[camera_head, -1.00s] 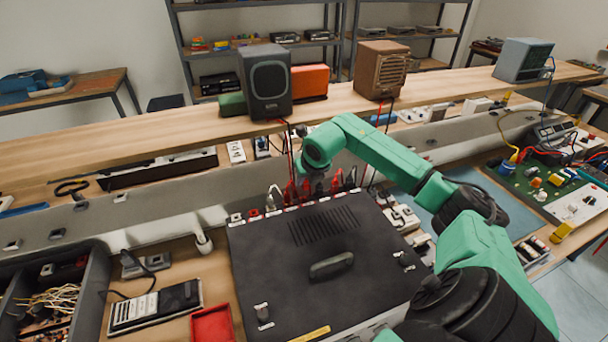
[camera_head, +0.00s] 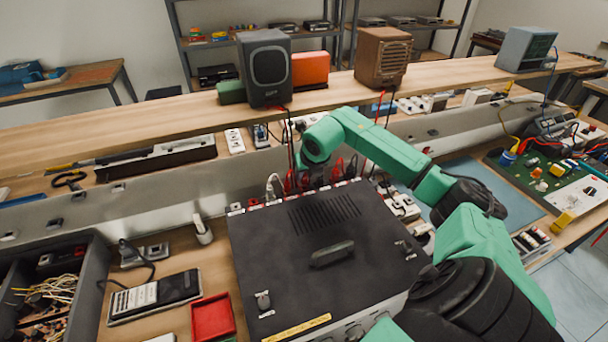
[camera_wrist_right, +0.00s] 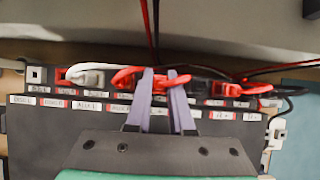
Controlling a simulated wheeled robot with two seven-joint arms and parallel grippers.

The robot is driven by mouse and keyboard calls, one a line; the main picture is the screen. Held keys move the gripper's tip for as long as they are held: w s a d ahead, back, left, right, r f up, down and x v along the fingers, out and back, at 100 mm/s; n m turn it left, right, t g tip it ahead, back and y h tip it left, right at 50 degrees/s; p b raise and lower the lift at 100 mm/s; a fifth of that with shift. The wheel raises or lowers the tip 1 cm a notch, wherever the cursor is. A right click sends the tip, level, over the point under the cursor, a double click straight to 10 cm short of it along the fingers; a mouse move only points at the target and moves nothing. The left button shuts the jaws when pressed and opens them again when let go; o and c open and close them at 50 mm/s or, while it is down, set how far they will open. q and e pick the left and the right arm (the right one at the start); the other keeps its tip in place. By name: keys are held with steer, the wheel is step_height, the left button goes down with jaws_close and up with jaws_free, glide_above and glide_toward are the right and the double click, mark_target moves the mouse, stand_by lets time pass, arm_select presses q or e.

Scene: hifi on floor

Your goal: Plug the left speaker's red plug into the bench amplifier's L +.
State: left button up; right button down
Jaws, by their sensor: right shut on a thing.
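The bench amplifier (camera_head: 325,225) is a black-topped box on the bench, with a row of labelled sockets along its rear edge. It also fills the lower part of the right wrist view (camera_wrist_right: 40,135). The left speaker (camera_head: 265,68) is dark grey and stands on the shelf, with red and black cords hanging down behind the amplifier. My right gripper (camera_wrist_right: 162,82) is shut on a red plug (camera_wrist_right: 160,79) at the rear socket row; in the head view the gripper (camera_head: 319,180) is partly hidden by its own arm. I cannot tell whether the plug is seated. My left gripper is out of view.
Other red plugs (camera_wrist_right: 256,88) and a white plug (camera_wrist_right: 85,76) stand close on either side in the row. A brown speaker (camera_head: 382,57) shares the shelf (camera_head: 160,118). A red tray (camera_head: 212,318) and a multimeter (camera_head: 155,296) lie left of the amplifier.

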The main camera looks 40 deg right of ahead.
steer(key=shift+f+b, duration=0.8)
steer(key=shift+b, duration=0.1)
stand_by(0.9)
steer(key=shift+f+b, duration=0.2)
steer(key=shift+b, duration=0.55)
stand_by(2.4)
steer(key=c, duration=0.7)
jaws_free()
steer(key=shift+s+r, duration=0.2)
steer(key=shift+r, duration=0.15)
steer(key=shift+w+d+r+p+v, duration=0.15)
steer(key=shift+w+p+v, duration=0.25)
steer(key=shift+v, duration=2.6)
steer(key=shift+w+d+r+p+v, duration=0.1)
steer(key=shift+w+r+p+v, duration=0.2)
steer(key=shift+v, duration=2.75)
steer(key=shift+w+d+r+p+v, duration=0.15)
steer(key=shift+w+p+v, duration=0.25)
steer(key=shift+v, duration=2.6)
